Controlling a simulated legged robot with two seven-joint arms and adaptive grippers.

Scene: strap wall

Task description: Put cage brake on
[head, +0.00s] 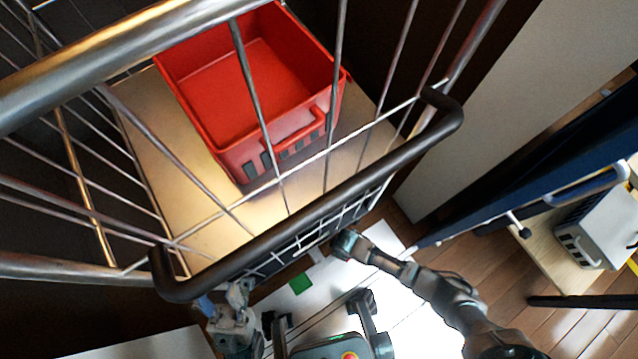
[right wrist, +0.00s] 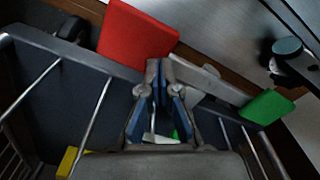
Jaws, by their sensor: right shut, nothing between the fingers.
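The wire cage has a black handle bar (head: 330,205) along its near side. In the right wrist view a flat red pedal (right wrist: 138,40) and a smaller green pedal (right wrist: 268,105) sit low by the cage's dark frame. The green pedal also shows in the head view (head: 300,283); the red one is hidden there. My right gripper (right wrist: 158,70) is shut and empty, its tips close to the red pedal's lower edge; contact cannot be told. In the head view its fingers are hidden. My left gripper (head: 212,305) is below the handle's left end; its opening is unclear.
A red crate (head: 255,85) stands inside the cage on a beige base (head: 180,165). A dark wheel (right wrist: 72,27) is at the upper left of the wrist view. A grey crate (head: 600,230) stands on a board at the right. Wooden floor (head: 470,255) is open at lower right.

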